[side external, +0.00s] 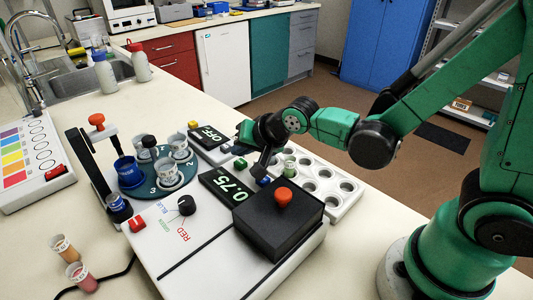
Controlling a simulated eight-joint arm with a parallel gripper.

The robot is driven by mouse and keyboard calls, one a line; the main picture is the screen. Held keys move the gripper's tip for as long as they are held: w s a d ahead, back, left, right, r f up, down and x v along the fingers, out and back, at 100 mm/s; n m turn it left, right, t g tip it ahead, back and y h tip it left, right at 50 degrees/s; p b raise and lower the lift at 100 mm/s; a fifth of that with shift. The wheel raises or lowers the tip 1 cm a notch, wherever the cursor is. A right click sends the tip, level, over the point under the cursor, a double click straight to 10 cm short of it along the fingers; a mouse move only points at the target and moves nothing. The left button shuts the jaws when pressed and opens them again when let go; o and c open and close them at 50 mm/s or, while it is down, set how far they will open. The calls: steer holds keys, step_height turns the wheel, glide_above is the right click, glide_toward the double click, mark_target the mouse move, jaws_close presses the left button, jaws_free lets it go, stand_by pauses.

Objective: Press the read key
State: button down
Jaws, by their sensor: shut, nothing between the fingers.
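The white instrument (200,262) has a display (228,186) reading 0.75. A green key (240,163) and a blue key (264,181) sit along the display's far edge. I cannot read any label on them, so I cannot tell which is the read key. My gripper (259,172) is shut and empty, pointing down by the blue key. Its tips are close to that key and partly overlap the area between the two keys. I cannot tell whether they touch anything.
A black box with an orange knob (284,194) stands right in front of my gripper. A white rack (340,207) holding a vial (290,163) lies behind it.

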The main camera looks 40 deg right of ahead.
mark_target(244, 164)
steer(key=shift+r, duration=0.1)
steer(key=shift+r, duration=2.45)
steer(key=s+d+n+g+h, duration=0.1)
steer(key=s+d+n, duration=0.4)
steer(key=s, duration=0.5)
steer(key=n+g, duration=0.1)
steer(key=n, duration=0.1)
steer(key=shift+d+n, duration=0.15)
steer(key=shift+n, duration=0.15)
steer(key=shift+r, duration=0.1)
